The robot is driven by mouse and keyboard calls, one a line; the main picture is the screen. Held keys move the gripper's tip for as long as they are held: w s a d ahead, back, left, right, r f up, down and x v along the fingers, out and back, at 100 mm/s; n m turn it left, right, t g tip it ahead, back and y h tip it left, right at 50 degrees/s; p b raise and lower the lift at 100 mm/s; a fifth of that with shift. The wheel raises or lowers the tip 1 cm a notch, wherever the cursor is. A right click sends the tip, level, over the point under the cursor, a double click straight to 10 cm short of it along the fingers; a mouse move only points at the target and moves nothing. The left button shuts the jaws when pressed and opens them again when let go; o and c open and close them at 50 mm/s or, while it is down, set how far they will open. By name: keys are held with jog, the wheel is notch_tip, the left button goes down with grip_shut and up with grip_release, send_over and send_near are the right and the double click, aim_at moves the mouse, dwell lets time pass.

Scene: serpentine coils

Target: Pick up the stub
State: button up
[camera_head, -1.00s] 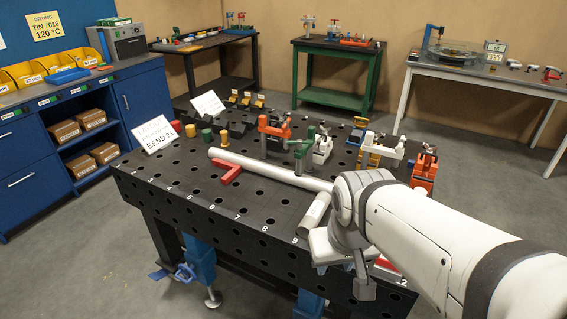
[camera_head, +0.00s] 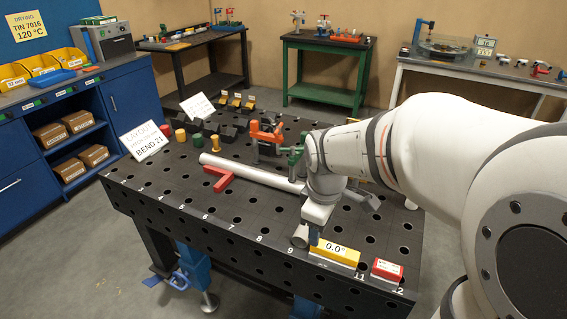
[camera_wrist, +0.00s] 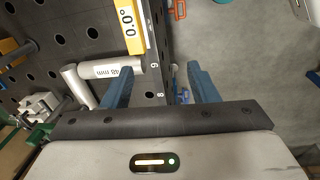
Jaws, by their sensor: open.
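The stub, a short grey tube, lies on the black perforated table near its front edge; its end (camera_head: 300,237) shows beside my gripper (camera_head: 314,236) in the head view. In the wrist view the stub (camera_wrist: 100,70) carries a "48 mm" label and lies crosswise. My gripper (camera_wrist: 162,80) is open with blue fingers. The left finger overlaps part of the stub in the picture; the right finger is over the floor beyond the table edge. Nothing is between the fingers. My gripper hides much of the stub in the head view.
A long tube (camera_head: 250,173) ends close to the stub, with a red support (camera_head: 219,178) at its side. A yellow block reading 0.0° (camera_head: 335,254) and a red block (camera_head: 386,270) sit right of the stub. Orange (camera_head: 265,135) and green clamps stand behind.

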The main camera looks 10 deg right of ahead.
jog(key=w+f+n+g+p, duration=0.1)
jog(key=w+f+n+p, duration=0.15)
jog(key=w+n, duration=0.55)
jog(key=n+g+h+p, duration=0.1)
jog(key=n+p, duration=0.1)
jog(key=n, duration=0.8)
send_over(303, 228)
jog(key=f, duration=0.6)
jog(key=shift+w+a+f, duration=0.15)
jog(key=shift+w+f, duration=0.05)
jog(key=shift+w+f+n, duration=0.15)
jog(key=shift+f+n, duration=0.15)
jog(key=shift+f, duration=0.4)
jog(key=f, duration=0.2)
jog(key=f+p, duration=0.1)
jog(key=f, duration=0.1)
jog(key=f+p, duration=0.1)
jog(key=f, duration=0.2)
jog(key=shift+s+d, duration=0.25)
jog(key=shift+s, duration=0.1)
jog(key=c, duration=0.9)
jog(key=shift+c, duration=0.2)
